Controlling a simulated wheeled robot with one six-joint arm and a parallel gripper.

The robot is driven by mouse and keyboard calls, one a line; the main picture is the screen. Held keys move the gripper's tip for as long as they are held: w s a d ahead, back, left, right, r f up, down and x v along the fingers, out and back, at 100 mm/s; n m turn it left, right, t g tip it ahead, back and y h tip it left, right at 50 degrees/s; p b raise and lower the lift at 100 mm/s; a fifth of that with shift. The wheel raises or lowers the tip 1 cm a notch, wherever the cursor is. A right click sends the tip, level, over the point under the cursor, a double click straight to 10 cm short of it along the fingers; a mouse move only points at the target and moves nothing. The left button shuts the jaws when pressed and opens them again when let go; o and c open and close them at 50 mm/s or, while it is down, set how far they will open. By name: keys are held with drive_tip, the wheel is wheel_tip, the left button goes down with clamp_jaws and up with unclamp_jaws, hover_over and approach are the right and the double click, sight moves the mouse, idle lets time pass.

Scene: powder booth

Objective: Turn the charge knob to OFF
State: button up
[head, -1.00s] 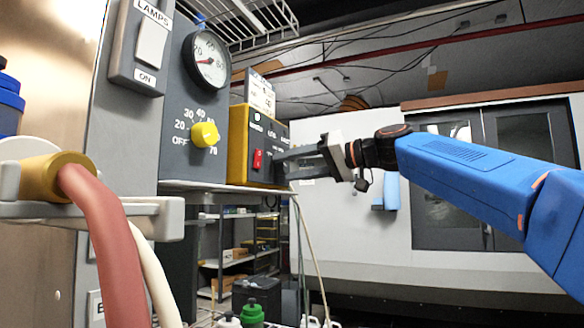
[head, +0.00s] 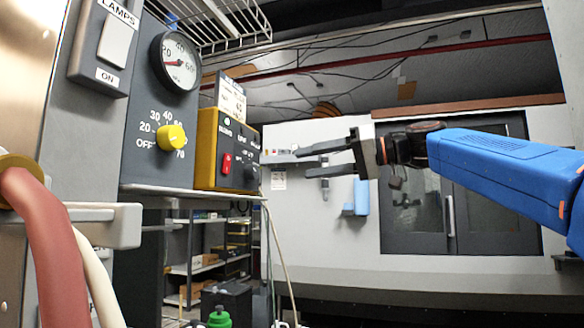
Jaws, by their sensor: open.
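The yellow knob (head: 171,138) sits on a dark grey panel (head: 140,95), with a printed scale from OFF at its left through 20, 30 and 40 to 70 at its lower right. I cannot clearly tell which mark it points to. A round dial gauge (head: 175,62) is above it. My gripper (head: 304,163) is open and empty, its two fingers pointing left. It is to the right of the knob and of the yellow box, touching neither.
A yellow box (head: 206,150) with a black face, a red switch (head: 227,163) and a dark knob (head: 250,174) stands between the knob and my gripper. A red hose (head: 45,235) in a holder is at the lower left. A wire rack (head: 225,22) hangs above.

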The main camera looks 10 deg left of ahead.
drive_tip(key=shift+s+d+r, duration=0.1)
drive_tip(key=shift+d, duration=0.85)
drive_tip(key=shift+s+d+r, duration=0.1)
drive_tip(key=shift+d, duration=0.85)
